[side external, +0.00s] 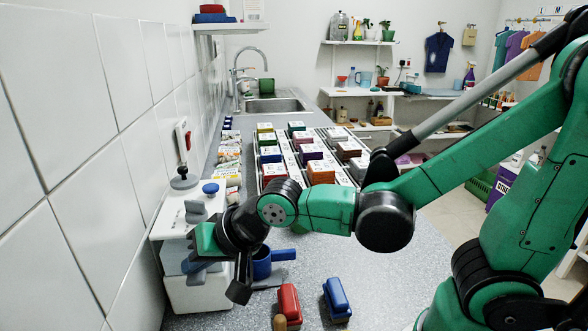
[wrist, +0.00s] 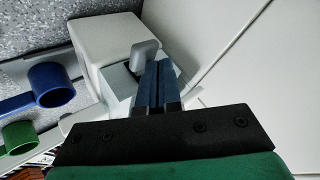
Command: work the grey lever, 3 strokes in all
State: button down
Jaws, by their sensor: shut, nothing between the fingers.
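In the side view, my gripper (side external: 190,264) is in front of the white housing (side external: 196,293) at the left, and my wrist hides part of the housing.
A blue cup (side external: 262,264) stands just right of the housing; a green cup (wrist: 18,136) is near it in the wrist view. Red (side external: 289,303) and blue (side external: 337,298) blocks lie in front. The tiled wall (side external: 75,150) is close on the left. Racks of coloured boxes (side external: 321,171) stand behind.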

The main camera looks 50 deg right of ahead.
aim_at(201, 276)
jog(key=shift+f, duration=0.6)
dwell(0.4)
jog(key=shift+r, duration=1.3)
jog(key=shift+r, duration=2.5)
jog(key=shift+r, duration=0.1)
dwell(0.4)
notch_tip(201, 276, up, 4)
jog(key=shift+f, duration=0.2)
